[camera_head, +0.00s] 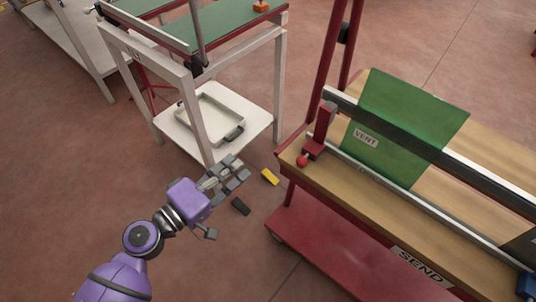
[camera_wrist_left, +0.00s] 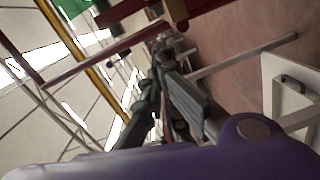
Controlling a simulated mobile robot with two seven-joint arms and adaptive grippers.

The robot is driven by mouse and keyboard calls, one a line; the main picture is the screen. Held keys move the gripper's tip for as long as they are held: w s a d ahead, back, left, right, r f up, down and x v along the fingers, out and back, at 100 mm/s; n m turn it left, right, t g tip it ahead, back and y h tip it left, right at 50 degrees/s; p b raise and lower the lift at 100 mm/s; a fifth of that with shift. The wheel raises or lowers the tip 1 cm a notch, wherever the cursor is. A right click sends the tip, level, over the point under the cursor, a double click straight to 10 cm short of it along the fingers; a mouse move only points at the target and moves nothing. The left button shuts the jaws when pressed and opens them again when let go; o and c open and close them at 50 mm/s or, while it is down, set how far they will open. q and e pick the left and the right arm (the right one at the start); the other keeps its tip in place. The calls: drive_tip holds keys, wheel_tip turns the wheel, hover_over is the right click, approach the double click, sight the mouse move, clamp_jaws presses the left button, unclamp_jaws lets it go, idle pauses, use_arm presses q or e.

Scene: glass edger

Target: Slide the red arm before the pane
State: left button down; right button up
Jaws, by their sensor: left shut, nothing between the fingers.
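The red arm (camera_head: 323,127) is a red upright block with a round red knob (camera_head: 302,160) at its foot. It stands at the left end of the rail on the wooden bench. The green pane (camera_head: 405,115), with a label reading VENT, leans on the bench just right of the red arm. My left gripper (camera_head: 240,172) is shut and empty, left of the bench and apart from the red arm. In the left wrist view its dark fingers (camera_wrist_left: 165,75) show close together. My right gripper is not in view.
The bench has a red frame with a lower shelf (camera_head: 330,255) marked SEND. A white stand (camera_head: 190,125) with a tray (camera_head: 212,118) is behind my left gripper.

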use_arm(q)
drive_tip(key=w+d+f+p, duration=0.1)
drive_tip(key=w+d+p, duration=0.1)
drive_tip(key=w+d, duration=0.4)
drive_tip(key=d, duration=0.4)
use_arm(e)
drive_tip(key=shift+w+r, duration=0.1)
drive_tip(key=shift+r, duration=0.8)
use_arm(q)
drive_tip(key=shift+d, duration=0.1)
drive_tip(key=s+d, duration=0.3)
drive_tip(key=d, duration=0.1)
drive_tip(key=s+d, duration=0.3)
drive_tip(key=d, duration=0.1)
drive_tip(key=s+d, duration=0.3)
drive_tip(key=d, duration=0.2)
drive_tip(key=shift+s+p, duration=0.2)
drive_tip(key=shift+p, duration=0.15)
drive_tip(key=shift+s+d, duration=0.2)
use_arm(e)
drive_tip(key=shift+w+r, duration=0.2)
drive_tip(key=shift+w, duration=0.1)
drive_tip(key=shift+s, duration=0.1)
